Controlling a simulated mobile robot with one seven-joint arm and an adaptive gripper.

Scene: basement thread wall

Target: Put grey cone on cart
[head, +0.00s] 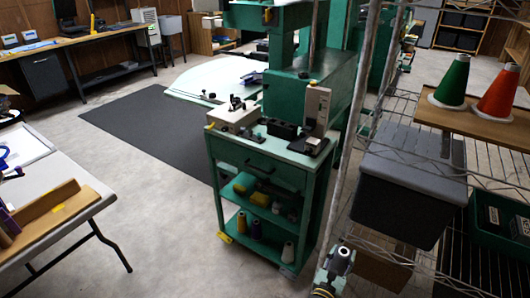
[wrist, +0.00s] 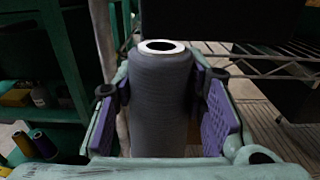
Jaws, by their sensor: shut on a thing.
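The grey cone (wrist: 160,95) stands upright between the purple-padded fingers of my gripper (wrist: 163,110) in the wrist view, its pale top ring facing up. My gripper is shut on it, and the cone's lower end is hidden. The green cart (head: 258,168) stands in the middle of the head view, with a crowded top, a drawer and two lower shelves. Part of my arm shows at the bottom of the head view, right of the cart and lower than its top.
The cart top holds a pale machine (head: 233,116), a black tray (head: 283,129) and an upright device (head: 316,112). Several thread cones stand on its lower shelves. A wire rack with a grey bin (head: 410,185) is close on the right. Floor left of the cart is clear.

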